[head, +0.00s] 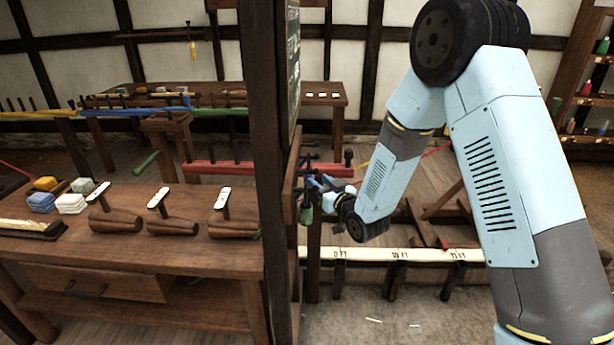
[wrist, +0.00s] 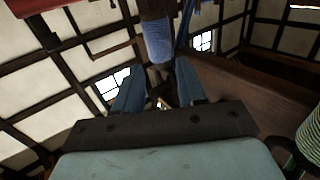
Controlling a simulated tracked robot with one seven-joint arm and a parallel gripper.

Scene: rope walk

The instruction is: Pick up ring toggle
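My gripper (head: 316,183) is at the right side of the dark upright post, among small dark items hanging there. In the wrist view its two blue fingers (wrist: 158,80) are apart. A blue-wrapped piece with a dark wooden end (wrist: 157,40) lies in line with the gap between them, at or just past the tips. It may be the ring toggle, but no ring shows clearly. I cannot tell whether the fingers touch it. In the head view the piece is too small to make out beside the post.
The dark post (head: 265,150) stands close left of my gripper. A green item (head: 306,214) hangs below it, and a green-striped cylinder (wrist: 310,140) shows at the wrist view's lower right. A wooden bench (head: 130,255) with tagged wooden tools is at left. A red rail (head: 220,167) is behind.

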